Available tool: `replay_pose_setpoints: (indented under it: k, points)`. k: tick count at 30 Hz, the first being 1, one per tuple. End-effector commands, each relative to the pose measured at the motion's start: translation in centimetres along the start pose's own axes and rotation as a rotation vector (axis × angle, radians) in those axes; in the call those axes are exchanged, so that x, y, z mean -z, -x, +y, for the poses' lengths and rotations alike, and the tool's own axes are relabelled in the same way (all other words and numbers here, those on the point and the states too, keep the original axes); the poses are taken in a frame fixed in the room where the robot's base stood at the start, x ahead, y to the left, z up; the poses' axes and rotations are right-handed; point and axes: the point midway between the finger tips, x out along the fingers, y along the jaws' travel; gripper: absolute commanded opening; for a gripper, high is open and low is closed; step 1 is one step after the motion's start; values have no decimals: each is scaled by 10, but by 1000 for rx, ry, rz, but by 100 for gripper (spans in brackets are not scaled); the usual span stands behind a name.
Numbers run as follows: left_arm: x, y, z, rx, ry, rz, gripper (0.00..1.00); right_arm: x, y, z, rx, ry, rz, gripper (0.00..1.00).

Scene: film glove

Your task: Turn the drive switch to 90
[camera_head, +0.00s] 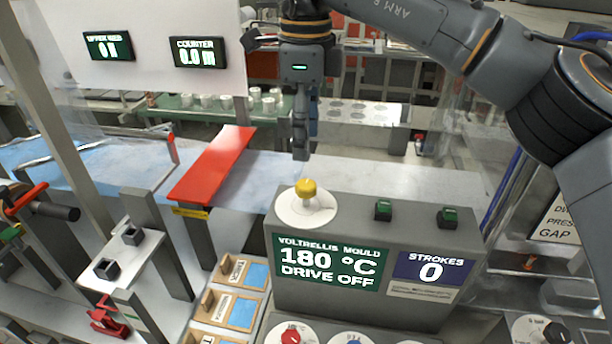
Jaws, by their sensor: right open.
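My right gripper (301,148) hangs down from the top centre, seen edge-on, open and empty. Its tips are above the yellow knob (306,190) in the picture, apart from it. The yellow knob stands on a white disc on top of a grey console (455,290). The console's green display (328,264) reads "180 °C" and "DRIVE OFF". At the bottom edge are a red knob (290,337) on a white dial and a partly cut-off blue knob (354,341). A black knob (556,332) shows at the lower right. I cannot tell which knob is the drive switch. My left gripper is not in view.
Two green buttons (383,210) (448,217) sit on the console top, right of the yellow knob. A blue display (432,268) reads "STROKES 0". A red slanted plate (213,163) lies to the left. Wooden card holders (229,310) stand left of the console.

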Motion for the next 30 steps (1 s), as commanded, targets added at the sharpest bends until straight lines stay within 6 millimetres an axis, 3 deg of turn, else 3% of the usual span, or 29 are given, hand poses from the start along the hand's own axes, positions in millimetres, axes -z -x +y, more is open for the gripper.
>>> replay_pose_setpoints:
  k: [6,12,18,25,26,30]
  points:
    - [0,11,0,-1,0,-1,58,1,-46,0,-3,0,2,58]
    - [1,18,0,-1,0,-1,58,0,-75,0,-1,0,1,58]
    - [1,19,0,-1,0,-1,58,0,-87,1,-1,-1,-1,58]
    - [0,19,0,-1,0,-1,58,0,-88,0,0,-1,-1,58]
    - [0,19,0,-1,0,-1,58,0,-88,0,0,-1,-1,56]
    - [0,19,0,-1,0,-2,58,0,-88,0,0,-1,-1,27]
